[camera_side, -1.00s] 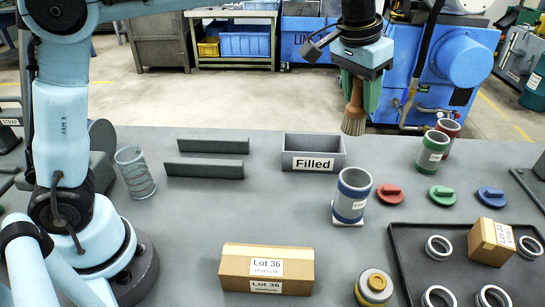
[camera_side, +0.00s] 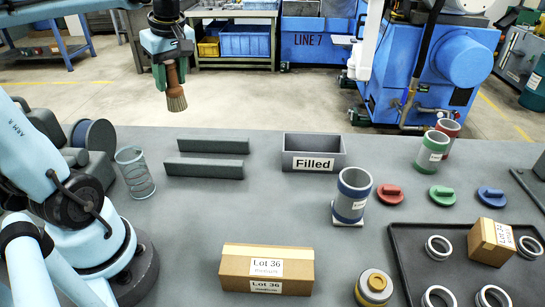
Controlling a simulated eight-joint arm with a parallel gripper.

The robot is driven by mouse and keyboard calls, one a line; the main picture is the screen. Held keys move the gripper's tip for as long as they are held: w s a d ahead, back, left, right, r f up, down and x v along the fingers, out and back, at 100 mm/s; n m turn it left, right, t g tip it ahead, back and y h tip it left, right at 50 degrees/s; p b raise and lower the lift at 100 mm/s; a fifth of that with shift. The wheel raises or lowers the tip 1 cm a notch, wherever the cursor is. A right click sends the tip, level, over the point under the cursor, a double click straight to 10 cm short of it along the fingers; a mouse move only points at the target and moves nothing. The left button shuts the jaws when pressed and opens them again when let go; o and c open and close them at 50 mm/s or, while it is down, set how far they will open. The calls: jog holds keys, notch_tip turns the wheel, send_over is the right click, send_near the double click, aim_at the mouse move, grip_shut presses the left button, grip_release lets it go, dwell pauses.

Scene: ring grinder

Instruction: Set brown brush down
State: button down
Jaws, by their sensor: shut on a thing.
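The brown brush (camera_side: 175,90) has a brown handle and pale bristles pointing down. My gripper (camera_side: 170,66) is shut on the brush's handle and holds it up in the air. It hangs in the picture above the two dark grey upright strips (camera_side: 212,146), apart from the table. The grey table (camera_side: 200,215) lies below. The upper end of the handle is hidden in the gripper.
A wire mesh cup (camera_side: 135,173) stands left of the strips. A grey bin marked Filled (camera_side: 314,162), a blue-banded cylinder (camera_side: 352,196) and a Lot 36 box (camera_side: 267,268) stand further right. A black tray (camera_side: 405,262) holds several rings. Bare table lies in the middle.

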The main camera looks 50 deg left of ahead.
jog(key=shift+s+a+f+n, duration=0.1)
jog(key=shift+s+a+n, duration=0.15)
jog(key=shift+s, duration=0.2)
jog(key=shift+s+a+n, duration=0.15)
jog(key=shift+s+n, duration=0.1)
jog(key=shift+s, duration=0.15)
jog(key=shift+f, duration=2.45)
jog(key=shift+s+a+f, duration=0.9)
jog(key=shift+a+f, duration=0.8)
jog(key=shift+f, duration=0.15)
jog(key=shift+s+a+f, duration=0.85)
jog(key=shift+a+f, duration=0.9)
jog(key=shift+f, duration=0.15)
jog(key=shift+s+a+f, duration=0.9)
jog(key=shift+a+f, duration=0.8)
jog(key=shift+f, duration=0.15)
jog(key=c, duration=0.6)
grip_release()
jog(key=shift+f, duration=0.1)
jog(key=shift+c, duration=0.2)
